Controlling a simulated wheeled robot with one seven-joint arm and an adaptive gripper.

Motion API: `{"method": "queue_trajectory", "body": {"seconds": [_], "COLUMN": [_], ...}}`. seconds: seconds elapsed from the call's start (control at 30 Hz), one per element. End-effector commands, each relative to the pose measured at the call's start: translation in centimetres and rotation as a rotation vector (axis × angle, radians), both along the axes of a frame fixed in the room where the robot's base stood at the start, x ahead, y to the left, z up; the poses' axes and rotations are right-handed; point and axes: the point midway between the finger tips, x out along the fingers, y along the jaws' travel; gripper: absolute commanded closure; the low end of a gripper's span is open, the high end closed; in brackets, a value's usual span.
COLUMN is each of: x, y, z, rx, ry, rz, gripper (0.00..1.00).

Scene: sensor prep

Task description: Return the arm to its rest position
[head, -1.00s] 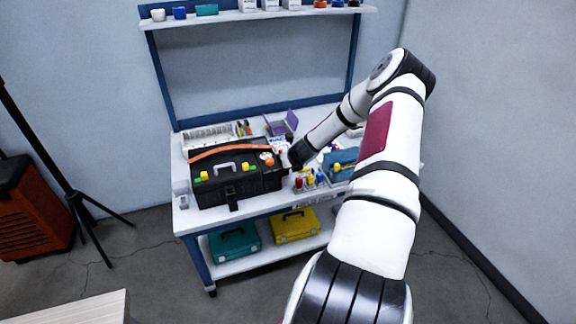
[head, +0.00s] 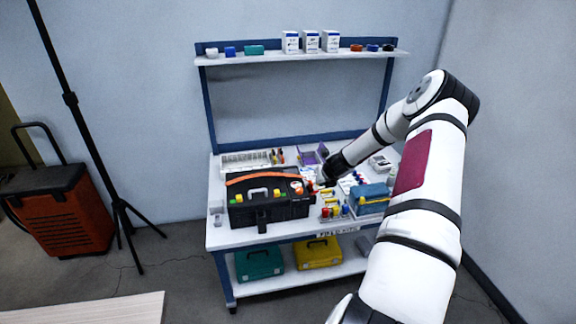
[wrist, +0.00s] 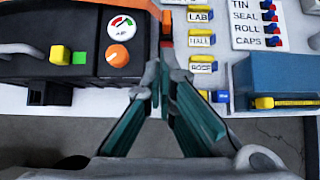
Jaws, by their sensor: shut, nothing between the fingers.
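My arm reaches over the right part of the white workbench (head: 222,236) in the head view. My gripper (wrist: 165,75) shows in the wrist view with its teal-sided fingers together and nothing between them. It is over the bench beside the right end of the black case (wrist: 85,60), which has an orange knob, a dial and a yellow button. In the head view the black case (head: 240,214) sits on the left of the bench with an orange strap on top. The gripper's fingertips are small in the head view, close to the case's right end.
A blue box (head: 372,193) and labelled slots (wrist: 201,40) lie to the right. A shelf (head: 300,56) with small boxes spans the back. Teal (head: 258,263) and yellow (head: 318,254) cases sit below. An orange cart (head: 62,218) and black tripod (head: 121,210) stand left.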

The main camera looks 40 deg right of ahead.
Motion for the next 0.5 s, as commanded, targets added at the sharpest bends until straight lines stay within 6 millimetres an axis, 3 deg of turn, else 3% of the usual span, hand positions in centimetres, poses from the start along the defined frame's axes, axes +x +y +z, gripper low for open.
{"method": "queue_trajectory", "body": {"seconds": [0.3, 0.37, 0.5], "x": [0.6, 1.4, 3.9], "y": [0.6, 1.7, 6.1], "z": [0.7, 1.9, 6.2], "rx": [-0.018, -0.045, -0.169], "ry": [0.009, 0.023, 0.087], "rz": [0.04, 0.102, 0.361], "gripper": [1.0, 1.0, 1.0]}}
